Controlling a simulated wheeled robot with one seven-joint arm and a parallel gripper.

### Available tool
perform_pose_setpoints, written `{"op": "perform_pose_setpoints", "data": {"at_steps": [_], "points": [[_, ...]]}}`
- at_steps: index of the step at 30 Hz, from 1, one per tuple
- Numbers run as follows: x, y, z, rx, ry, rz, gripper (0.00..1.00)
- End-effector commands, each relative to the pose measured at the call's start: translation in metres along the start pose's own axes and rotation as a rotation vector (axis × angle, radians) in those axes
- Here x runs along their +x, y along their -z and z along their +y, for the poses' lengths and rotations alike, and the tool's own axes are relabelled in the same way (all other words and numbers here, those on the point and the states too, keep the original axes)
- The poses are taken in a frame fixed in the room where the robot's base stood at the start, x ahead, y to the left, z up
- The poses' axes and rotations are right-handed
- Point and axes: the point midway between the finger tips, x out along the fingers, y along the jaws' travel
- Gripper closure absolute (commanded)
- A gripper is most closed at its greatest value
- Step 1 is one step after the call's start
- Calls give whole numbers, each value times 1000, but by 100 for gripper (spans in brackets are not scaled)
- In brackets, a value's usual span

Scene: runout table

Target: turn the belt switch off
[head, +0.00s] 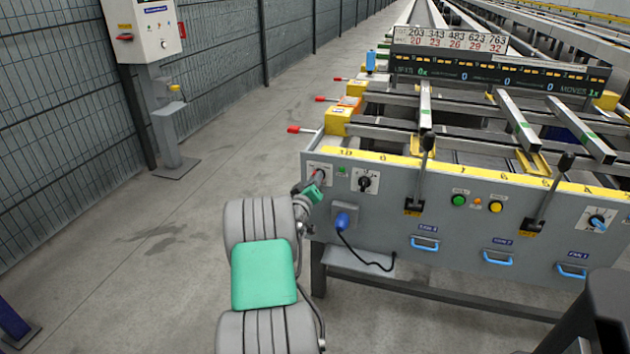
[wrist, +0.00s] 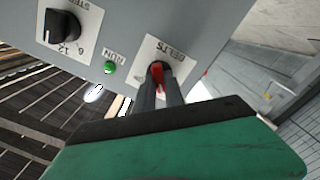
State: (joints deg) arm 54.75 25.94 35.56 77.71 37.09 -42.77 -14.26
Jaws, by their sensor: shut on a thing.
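The belt switch (wrist: 158,77) is a red handle on a white plate marked "BELTS", seen upside down in the wrist view. In the head view it sits at the left end of the grey front panel (head: 385,232), mostly covered by my gripper (head: 316,181). My gripper's dark fingers stand on both sides of the red handle and are shut on it. The exact angle of the handle and any position marks are hidden by the fingers.
Beside the switch are a green "RUN" lamp (wrist: 110,67) and a black step knob (wrist: 62,25). A blue plug (head: 345,220) with a cable sits below. Two black levers (head: 427,155) rise farther right. The floor to the left is clear up to a post-mounted control box (head: 145,28).

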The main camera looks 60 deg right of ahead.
Motion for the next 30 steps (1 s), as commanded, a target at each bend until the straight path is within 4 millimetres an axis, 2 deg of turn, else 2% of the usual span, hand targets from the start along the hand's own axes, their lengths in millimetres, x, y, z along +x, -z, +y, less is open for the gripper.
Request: {"op": "perform_pose_setpoints", "data": {"at_steps": [9, 20, 21, 28, 30], "points": [[0, -2, -1, -76, 2, -3, 100], [0, -2, -1, -81, 1, -3, 100], [0, -2, -1, -81, 1, -3, 86], [0, -1, -1, -79, 1, -1, 67], [0, -1, -1, -79, 1, -1, 65]]}}
